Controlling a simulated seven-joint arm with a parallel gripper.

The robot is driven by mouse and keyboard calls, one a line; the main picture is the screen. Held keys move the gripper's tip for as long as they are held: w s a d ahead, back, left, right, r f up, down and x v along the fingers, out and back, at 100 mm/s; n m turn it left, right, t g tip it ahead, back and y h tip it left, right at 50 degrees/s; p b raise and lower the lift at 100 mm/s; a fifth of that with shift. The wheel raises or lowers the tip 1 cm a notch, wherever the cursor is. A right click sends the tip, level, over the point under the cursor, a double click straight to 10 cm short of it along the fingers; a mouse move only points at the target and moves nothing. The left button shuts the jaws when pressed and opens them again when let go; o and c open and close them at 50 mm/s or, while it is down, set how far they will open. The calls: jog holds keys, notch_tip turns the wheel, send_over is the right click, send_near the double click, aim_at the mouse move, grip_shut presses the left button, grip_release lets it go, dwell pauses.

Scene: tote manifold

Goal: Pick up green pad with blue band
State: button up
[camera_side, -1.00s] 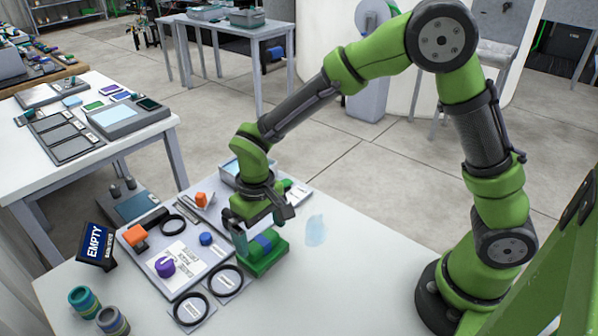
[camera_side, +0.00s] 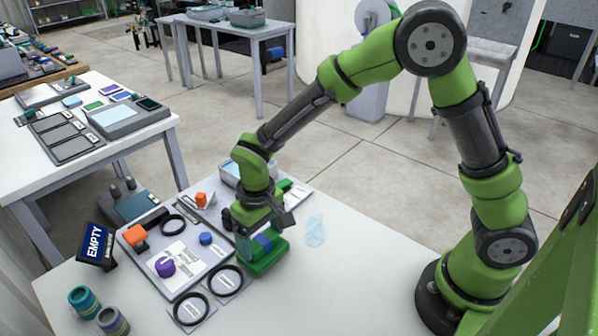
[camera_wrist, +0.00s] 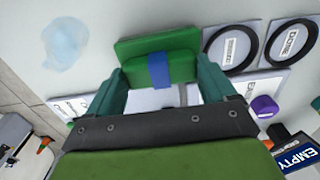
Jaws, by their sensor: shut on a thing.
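The green pad with a blue band (camera_side: 266,256) is on the white table, at the right edge of the grey board. In the wrist view the pad (camera_wrist: 128,50) spans the gap between my fingers, with its blue band (camera_wrist: 160,70) near the middle. My gripper (camera_side: 256,240) is low over the pad, pointing down, with its teal fingers at the pad's two ends. In the wrist view my gripper (camera_wrist: 158,78) is shut on the pad. I cannot tell from the side view whether the pad is clear of the table.
An "EMPTY" sign (camera_side: 96,243) and two jars (camera_side: 84,301) stand left. The table's right part is clear around a pale blue smear (camera_side: 315,231).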

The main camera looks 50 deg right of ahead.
aim_at(262, 240)
jog(key=shift+r, duration=0.65)
notch_tip(262, 240, up, 2)
jog(key=shift+r, duration=0.25)
jog(key=s+d, duration=0.3)
jog(key=s, duration=0.4)
jog(key=s+d+r, duration=0.1)
jog(key=s+d, duration=0.2)
jog(key=s, duration=0.4)
jog(key=shift+s, duration=0.4)
